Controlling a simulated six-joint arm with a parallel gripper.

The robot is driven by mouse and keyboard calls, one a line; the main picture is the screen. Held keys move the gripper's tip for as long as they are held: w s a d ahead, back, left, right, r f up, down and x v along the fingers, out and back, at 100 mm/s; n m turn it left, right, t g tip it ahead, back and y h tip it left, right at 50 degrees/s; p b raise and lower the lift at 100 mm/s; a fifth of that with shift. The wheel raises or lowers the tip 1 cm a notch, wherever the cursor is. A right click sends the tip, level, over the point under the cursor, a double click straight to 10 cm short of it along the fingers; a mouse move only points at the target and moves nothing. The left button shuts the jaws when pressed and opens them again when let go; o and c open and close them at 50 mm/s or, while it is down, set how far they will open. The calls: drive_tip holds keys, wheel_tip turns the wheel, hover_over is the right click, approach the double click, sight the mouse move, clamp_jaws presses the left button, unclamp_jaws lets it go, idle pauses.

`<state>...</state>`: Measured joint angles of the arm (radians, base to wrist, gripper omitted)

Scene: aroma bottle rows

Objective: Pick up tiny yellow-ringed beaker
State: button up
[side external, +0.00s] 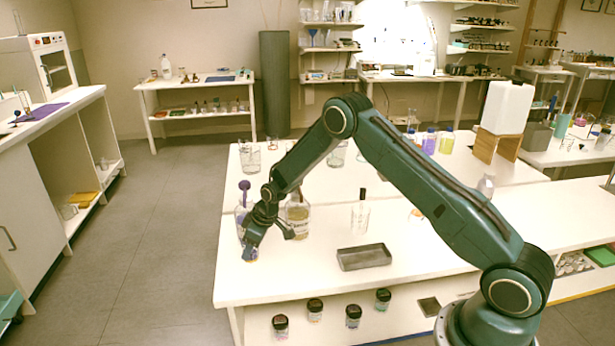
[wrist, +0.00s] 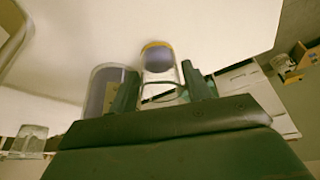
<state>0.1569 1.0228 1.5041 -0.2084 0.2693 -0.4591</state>
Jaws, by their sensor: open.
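The tiny yellow-ringed beaker (wrist: 158,62) is clear glass with a yellow ring and a bluish-purple inside. In the wrist view it lies between the two fingers of my gripper (wrist: 160,72), which are apart on either side of it. I cannot tell whether either finger touches it. In the side view my gripper (side external: 251,244) is low over the near left part of the white table. The small beaker (side external: 251,255) shows only partly there, beneath the fingers.
A taller glass vessel (wrist: 101,88) stands close beside the left finger. A bottle with yellowish content (side external: 298,218) stands right of my gripper. A grey tray (side external: 364,257) and a black-topped bottle (side external: 361,217) are farther right. The table's left edge is close.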

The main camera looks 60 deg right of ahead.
idle(0.5)
drive_tip(key=c, duration=0.8)
drive_tip(key=shift+o, duration=0.2)
drive_tip(key=shift+r, duration=0.15)
drive_tip(key=shift+r, duration=0.55)
drive_tip(key=s+a, duration=1.2)
drive_tip(key=shift+s+a, duration=0.35)
